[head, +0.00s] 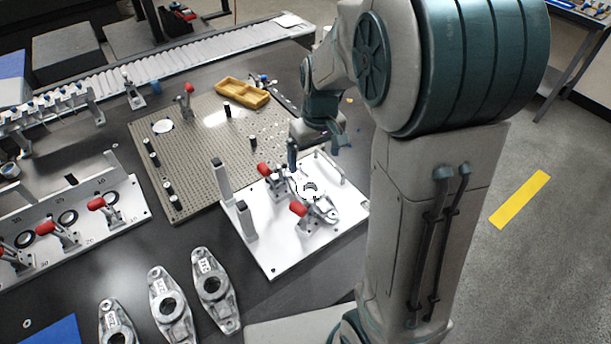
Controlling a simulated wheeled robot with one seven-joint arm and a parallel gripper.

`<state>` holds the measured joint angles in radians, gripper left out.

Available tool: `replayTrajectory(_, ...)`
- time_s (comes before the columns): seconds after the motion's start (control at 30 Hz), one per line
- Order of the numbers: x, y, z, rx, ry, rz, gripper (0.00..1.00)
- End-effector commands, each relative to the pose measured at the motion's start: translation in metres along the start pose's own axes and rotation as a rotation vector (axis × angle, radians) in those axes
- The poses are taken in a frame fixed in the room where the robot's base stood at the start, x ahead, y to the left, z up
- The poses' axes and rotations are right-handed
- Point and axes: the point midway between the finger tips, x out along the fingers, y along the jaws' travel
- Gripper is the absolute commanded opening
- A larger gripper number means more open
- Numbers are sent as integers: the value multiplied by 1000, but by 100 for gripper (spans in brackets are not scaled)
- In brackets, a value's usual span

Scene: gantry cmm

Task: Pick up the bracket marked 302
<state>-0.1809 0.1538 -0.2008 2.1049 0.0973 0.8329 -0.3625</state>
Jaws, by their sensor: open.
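Three silver brackets with a large round hole and a small white label each lie at the lower left: one bracket (227,311), a second (183,328) left of it, and a third (107,317) cut off by the bottom edge. The labels are too small to read, so I cannot tell which is 302. Another silver bracket-like part (329,212) sits on the white fixture plate (279,256), partly hidden by clamps. My gripper (318,152) is open above the far side of this plate, apart from the three loose brackets. No held object shows.
Red-handled clamps (298,209) and upright posts (246,222) stand on the white plate. A perforated plate (200,130) with pins and a yellow tray (242,92) lies behind. A clamp rack (75,220) is at left. Dark table is bare between rack and fixture.

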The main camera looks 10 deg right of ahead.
Motion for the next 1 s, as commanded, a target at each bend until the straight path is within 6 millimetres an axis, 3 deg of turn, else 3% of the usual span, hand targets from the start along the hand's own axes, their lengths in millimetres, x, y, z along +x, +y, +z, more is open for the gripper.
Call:
replayTrajectory(0.1, 26, 6, -22, -49, -36, 7, 92)
replayTrajectory(0.3, 49, 12, -40, -99, -62, 18, 92)
replayTrajectory(0.47, 66, 14, -42, -106, -70, 19, 92)
replayTrajectory(0.8, 128, 16, -37, -106, -70, 19, 92)
replayTrajectory(1.0, 140, 16, -36, -106, -68, 19, 92)
